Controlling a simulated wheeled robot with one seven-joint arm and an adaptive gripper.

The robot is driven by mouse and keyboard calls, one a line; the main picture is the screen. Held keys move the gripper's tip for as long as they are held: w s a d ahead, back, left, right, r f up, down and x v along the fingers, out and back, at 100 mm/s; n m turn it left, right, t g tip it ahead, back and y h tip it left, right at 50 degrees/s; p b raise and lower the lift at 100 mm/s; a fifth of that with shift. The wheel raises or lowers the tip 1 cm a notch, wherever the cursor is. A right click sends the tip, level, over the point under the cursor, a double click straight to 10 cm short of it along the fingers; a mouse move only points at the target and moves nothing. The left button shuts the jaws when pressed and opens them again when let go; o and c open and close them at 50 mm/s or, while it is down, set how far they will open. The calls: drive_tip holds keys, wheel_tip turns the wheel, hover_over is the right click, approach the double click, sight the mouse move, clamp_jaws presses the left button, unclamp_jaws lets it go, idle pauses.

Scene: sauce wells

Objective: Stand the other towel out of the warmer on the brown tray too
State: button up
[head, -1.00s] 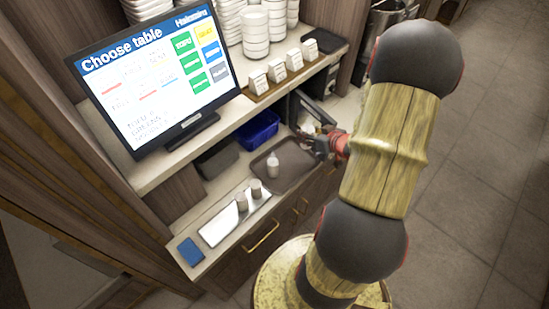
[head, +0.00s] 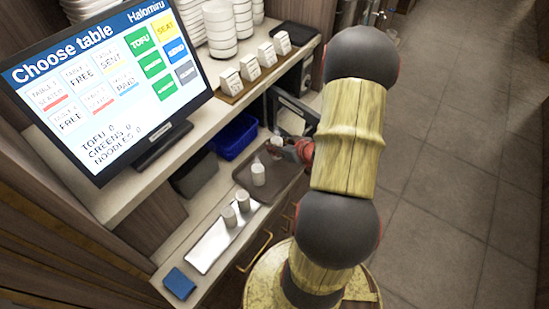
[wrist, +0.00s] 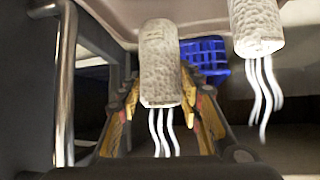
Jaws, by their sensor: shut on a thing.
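My gripper (head: 291,150) is shut on a white rolled towel (head: 276,142). In the wrist view the held towel (wrist: 160,65) sits upright between the yellow-sided fingers (wrist: 165,105), with steam wisps. The other white towel (head: 258,174) stands upright on the brown tray (head: 279,179), and it also shows in the wrist view (wrist: 258,28), steaming. The held towel is over the back part of the tray; I cannot tell whether it touches. The dark warmer (head: 296,112) is behind my gripper, its inside mostly hidden.
A blue bin (head: 236,136) and a dark grey box (head: 194,174) stand behind the tray. A white tray (head: 208,247) with two pale cups (head: 243,200) lies left, then a blue cloth (head: 179,283). A shelf with a screen (head: 95,85) overhangs. The brown tray's front is bare.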

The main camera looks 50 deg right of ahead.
drive_tip(key=shift+f+b, duration=0.4)
drive_tip(key=shift+f, duration=2.2)
drive_tip(key=shift+f, duration=0.15)
drive_tip(key=o, duration=1.1)
drive_tip(key=shift+o, duration=0.3)
